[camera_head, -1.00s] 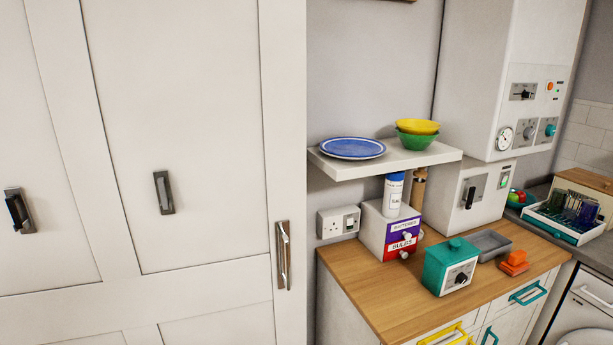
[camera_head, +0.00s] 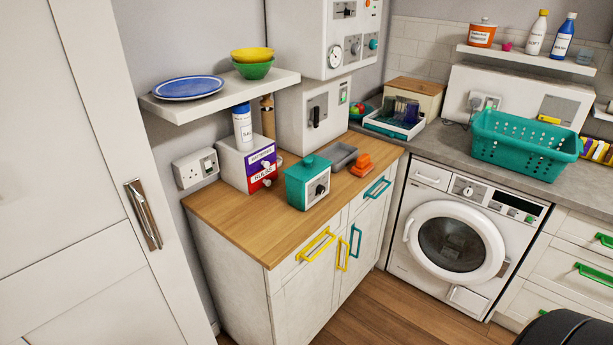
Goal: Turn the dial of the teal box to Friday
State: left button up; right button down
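The teal box (camera_head: 302,178) stands on the wooden top of a white cabinet, near its front edge. Its pale front face carries a dark dial (camera_head: 320,189) facing right and toward me. The markings around the dial are too small to read. A teal knob or lid piece sits on top of the box. Neither of my grippers is in view.
The wooden counter (camera_head: 235,220) is clear left of the box. A purple-and-red drawer box (camera_head: 236,168), a grey tray (camera_head: 341,156) and an orange object (camera_head: 361,165) stand nearby. A shelf (camera_head: 215,97) overhangs behind. Yellow handles (camera_head: 316,244) project from the cabinet front.

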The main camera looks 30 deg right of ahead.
aim_at(321, 189)
jog(key=k+j+z, duration=0.1)
jog(key=z, duration=0.8)
